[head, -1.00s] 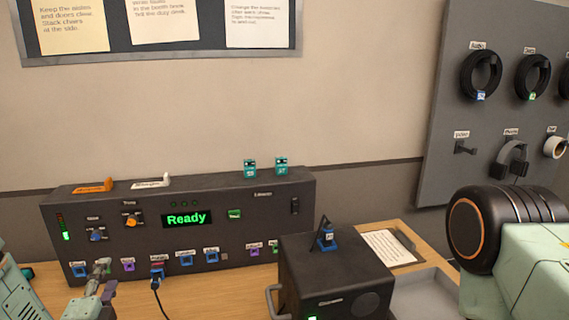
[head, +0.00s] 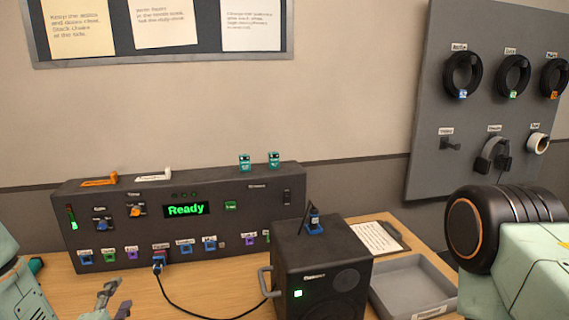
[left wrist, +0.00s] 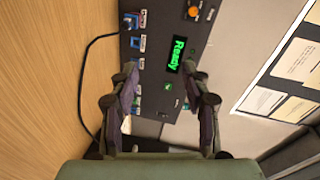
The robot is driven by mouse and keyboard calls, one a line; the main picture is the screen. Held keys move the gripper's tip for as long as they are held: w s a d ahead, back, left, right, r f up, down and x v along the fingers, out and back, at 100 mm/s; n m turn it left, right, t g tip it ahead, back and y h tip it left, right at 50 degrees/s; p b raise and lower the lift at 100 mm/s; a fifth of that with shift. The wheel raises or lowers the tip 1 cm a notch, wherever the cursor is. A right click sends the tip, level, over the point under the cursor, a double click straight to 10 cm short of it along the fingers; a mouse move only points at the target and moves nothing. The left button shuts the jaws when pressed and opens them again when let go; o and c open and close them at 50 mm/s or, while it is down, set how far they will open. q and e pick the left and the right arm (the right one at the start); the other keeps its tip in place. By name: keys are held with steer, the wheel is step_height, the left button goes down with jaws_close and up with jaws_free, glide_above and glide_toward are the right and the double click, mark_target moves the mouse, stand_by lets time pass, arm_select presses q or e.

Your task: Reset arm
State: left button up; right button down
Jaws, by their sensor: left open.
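My left gripper (head: 113,297) is low at the left of the head view, above the desk and in front of the console (head: 150,225). Its jaws are open and empty. In the left wrist view the two fingers (left wrist: 160,95) stand apart, with the console (left wrist: 155,75) beyond them. The console's green display (head: 186,209) reads "Ready". A plug (head: 158,265) with a black cable sits at one of the console's lower sockets. My right gripper is not in view.
A dark speaker box (head: 318,265) with a handle stands right of the console. A grey tray (head: 415,285) and a clipboard (head: 378,238) lie beside it. A pegboard (head: 425,170) with cable coils hangs on the right wall. Bare desk (head: 215,290) shows between console and speaker.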

arm_select(q)
steer(key=s+d+f+n+g, duration=0.1)
steer(key=s+f, duration=0.1)
steer(key=f, duration=0.1)
steer(key=s+d+f+n+g+h, duration=0.1)
steer(key=s+d+f+g, duration=0.1)
steer(key=f, duration=0.1)
steer(key=s+d+f+n+g+h, duration=0.1)
steer(key=s+d+f, duration=0.1)
steer(key=f, duration=0.1)
steer(key=shift+d+f+n+g, duration=0.2)
steer(key=shift+f+n+g, duration=0.1)
steer(key=shift+n, duration=0.1)
steer(key=s+d+f+n+g, duration=0.2)
steer(key=s+f+n+g, duration=0.15)
steer(key=s, duration=0.65)
steer(key=s+d+f+n+g+h, duration=0.1)
steer(key=s+d+f+n+g, duration=0.25)
steer(key=s, duration=0.55)
steer(key=s+d+f+n+g, duration=0.15)
steer(key=s+n+g, duration=0.3)
steer(key=s, duration=0.55)
step_height(320, 180, down, 12)
steer(key=m+b, duration=0.1)
steer(key=b, duration=1.1)
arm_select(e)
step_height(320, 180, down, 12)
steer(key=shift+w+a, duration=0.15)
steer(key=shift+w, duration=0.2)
